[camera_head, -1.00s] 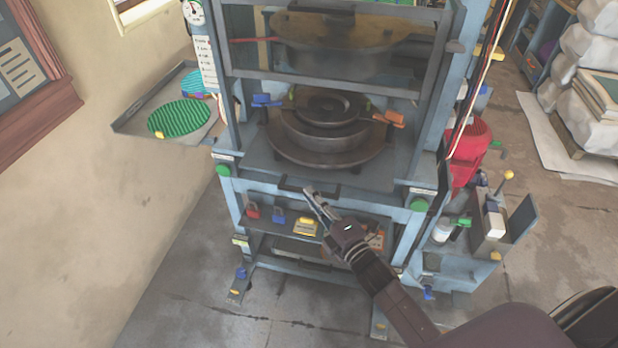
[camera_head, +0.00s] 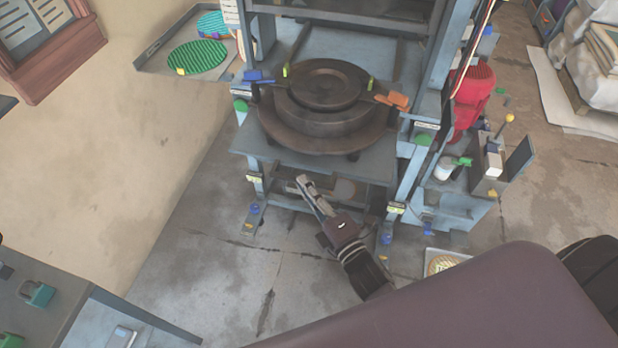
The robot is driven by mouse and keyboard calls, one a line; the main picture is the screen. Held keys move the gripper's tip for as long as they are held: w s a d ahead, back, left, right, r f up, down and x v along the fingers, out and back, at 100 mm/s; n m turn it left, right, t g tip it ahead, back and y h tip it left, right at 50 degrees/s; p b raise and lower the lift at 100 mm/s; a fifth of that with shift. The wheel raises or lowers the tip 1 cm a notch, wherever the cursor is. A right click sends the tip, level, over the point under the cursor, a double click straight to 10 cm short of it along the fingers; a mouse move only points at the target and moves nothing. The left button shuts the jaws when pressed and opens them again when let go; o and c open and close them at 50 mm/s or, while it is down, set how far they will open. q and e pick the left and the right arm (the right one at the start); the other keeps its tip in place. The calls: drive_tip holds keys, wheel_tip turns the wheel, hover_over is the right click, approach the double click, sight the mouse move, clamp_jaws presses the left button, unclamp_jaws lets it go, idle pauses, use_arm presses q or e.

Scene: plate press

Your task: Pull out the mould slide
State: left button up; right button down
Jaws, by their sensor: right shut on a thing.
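The mould slide (camera_head: 300,165) is a blue-grey plate that sticks out from the front of the press (camera_head: 408,165) toward me. It carries a dark round mould (camera_head: 325,125) with stacked rings, a blue lever (camera_head: 258,76) on its left and an orange lever (camera_head: 392,100) on its right. My right gripper (camera_head: 304,182) is at the slide's front edge, shut on the slide's handle, which is mostly hidden by the fingers and the plate. My left gripper is not in view.
A side tray (camera_head: 149,68) with a green ribbed disc (camera_head: 198,57) juts out at upper left. A red container (camera_head: 470,95) and a side shelf (camera_head: 455,204) stand at the right. A bench (camera_head: 65,325) fills the lower left corner. The floor before the press is mostly clear.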

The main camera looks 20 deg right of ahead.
drive_tip(key=shift+s+a, duration=0.25)
drive_tip(key=shift+s, duration=0.1)
drive_tip(key=c, duration=2.3)
unclamp_jaws()
drive_tip(key=shift+w, duration=0.1)
drive_tip(key=s+d, duration=0.2)
drive_tip(key=s, duration=0.9)
drive_tip(key=shift+s+d, duration=0.2)
drive_tip(key=shift+s, duration=0.2)
